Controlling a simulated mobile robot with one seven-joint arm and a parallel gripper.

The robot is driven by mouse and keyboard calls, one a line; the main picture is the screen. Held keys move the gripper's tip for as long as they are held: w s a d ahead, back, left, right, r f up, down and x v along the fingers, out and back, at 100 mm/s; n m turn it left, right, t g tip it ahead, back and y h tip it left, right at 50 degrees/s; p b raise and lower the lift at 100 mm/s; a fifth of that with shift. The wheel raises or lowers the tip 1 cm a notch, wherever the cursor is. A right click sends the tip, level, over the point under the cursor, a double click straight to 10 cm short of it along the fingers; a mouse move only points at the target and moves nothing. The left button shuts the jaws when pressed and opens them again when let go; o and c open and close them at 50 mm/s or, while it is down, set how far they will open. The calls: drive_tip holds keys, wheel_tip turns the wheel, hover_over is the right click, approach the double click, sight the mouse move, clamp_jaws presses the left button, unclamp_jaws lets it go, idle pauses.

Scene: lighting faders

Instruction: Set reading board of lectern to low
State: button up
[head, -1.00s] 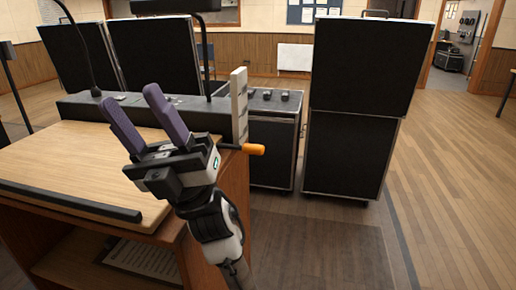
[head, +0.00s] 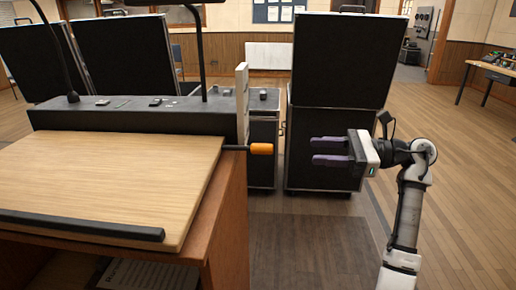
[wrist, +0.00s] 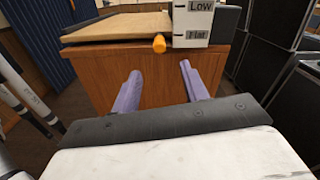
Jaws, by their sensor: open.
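The lectern's wooden reading board (head: 110,180) is at the left of the head view, sloped slightly, with a black ledge along its near edge. An orange-tipped handle (head: 262,149) sticks out of the lectern's right side beside an upright pale plate (head: 242,100). In the wrist view the orange handle (wrist: 159,44) points at the camera, and the plate (wrist: 193,24) reads "Low" above a partly legible label like "Flat". My gripper (head: 312,151) is open and empty, to the right of the handle and apart from it. Its purple fingers (wrist: 160,88) point toward the lectern's side.
Black flight cases (head: 340,95) stand behind my gripper, with more behind the lectern. A dark panel with switches (head: 140,110) and a gooseneck runs along the board's back edge. The floor (head: 310,250) right of the lectern is clear.

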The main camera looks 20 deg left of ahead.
sight(264, 148)
drive_tip(key=p+x, duration=0.2)
drive_tip(key=x, duration=1.1)
drive_tip(key=shift+a+p, duration=0.15)
drive_tip(key=shift+p, duration=0.2)
clamp_jaws()
